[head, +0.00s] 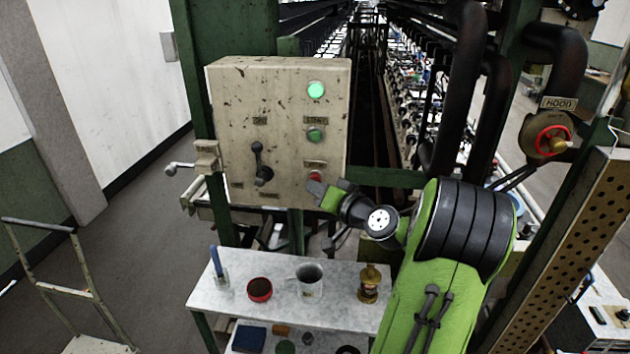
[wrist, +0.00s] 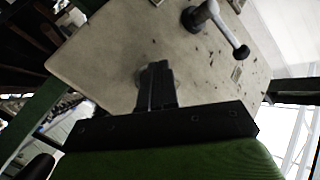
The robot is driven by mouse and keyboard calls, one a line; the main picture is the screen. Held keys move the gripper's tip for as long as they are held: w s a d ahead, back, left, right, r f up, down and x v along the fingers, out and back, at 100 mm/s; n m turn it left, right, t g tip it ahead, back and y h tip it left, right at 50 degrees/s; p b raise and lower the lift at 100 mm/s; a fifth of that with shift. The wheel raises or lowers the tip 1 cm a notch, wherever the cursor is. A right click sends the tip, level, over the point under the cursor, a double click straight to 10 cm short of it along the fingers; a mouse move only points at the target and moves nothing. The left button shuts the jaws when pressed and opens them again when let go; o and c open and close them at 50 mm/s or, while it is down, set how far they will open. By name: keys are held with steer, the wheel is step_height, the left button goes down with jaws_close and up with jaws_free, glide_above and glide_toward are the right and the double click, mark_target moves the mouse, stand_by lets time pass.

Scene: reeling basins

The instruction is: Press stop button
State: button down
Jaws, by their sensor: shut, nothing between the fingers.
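The stop button (head: 315,177) is a small red button low on the right side of the beige control panel (head: 228,110). A green button (head: 316,135) sits above it, and a lit green lamp (head: 316,90) is at the top. My gripper (head: 320,190) is shut and empty, with its tip at or just below the red button. I cannot tell whether it touches. In the wrist view my gripper (wrist: 157,80) points at the panel face (wrist: 110,60). It covers a round shape there, and the red button cannot be made out.
A dark lever (head: 260,165) stands out from the panel's left half; it also shows in the wrist view (wrist: 215,20). Below is a table (head: 300,315) with a red bowl (head: 259,289), a metal mug (head: 309,277) and a brass lamp (head: 369,283). A red valve wheel (head: 553,137) is at right.

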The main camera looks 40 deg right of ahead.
steer(key=shift+w+d, duration=0.25)
steer(key=shift+d, duration=0.1)
stand_by(0.3)
stand_by(0.4)
steer(key=shift+s+a+b, duration=0.5)
steer(key=shift+a+b, duration=0.15)
steer(key=shift+a, duration=0.1)
steer(key=s+a+b, duration=0.1)
steer(key=a, duration=0.1)
steer(key=s+a+b, duration=0.1)
steer(key=s+a, duration=0.1)
steer(key=shift+b, duration=0.4)
stand_by(0.4)
